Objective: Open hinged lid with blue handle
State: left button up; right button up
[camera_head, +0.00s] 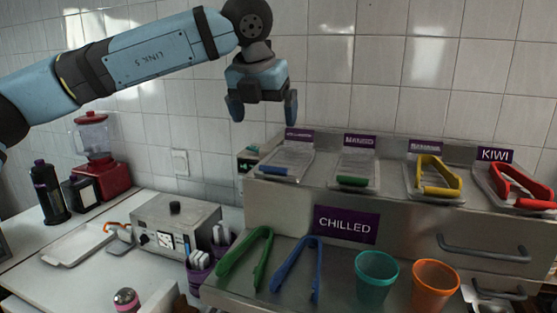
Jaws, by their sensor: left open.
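The blue handle (273,171) is on the front of the leftmost clear hinged lid (290,158) on top of the steel chilled unit. That lid lies shut over its container, with a small purple label behind it. My left gripper (263,112) is open and empty, pointing down in front of the tiled wall. In the picture it hangs above and slightly left of the blue-handled lid, clear of it. My right gripper is not in view.
Neighbouring lids have a green handle (353,181) and yellow tongs (437,178); red tongs (520,188) lie at far right. Green tongs (245,258), blue tongs (297,268), a teal cup (376,277) and an orange cup (434,285) stand on the lower ledge. Space above the lids is clear.

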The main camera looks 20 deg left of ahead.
aim_at(273, 168)
pick_arm(q)
jog(key=x, duration=0.4)
jog(key=p+x, duration=0.1)
jog(key=x, duration=0.7)
jog(key=shift+s+d+f, duration=0.1)
jog(key=shift+s+d, duration=0.05)
jog(key=shift+s, duration=0.15)
jog(key=shift+w+f, duration=0.3)
jog(key=shift+f, duration=0.3)
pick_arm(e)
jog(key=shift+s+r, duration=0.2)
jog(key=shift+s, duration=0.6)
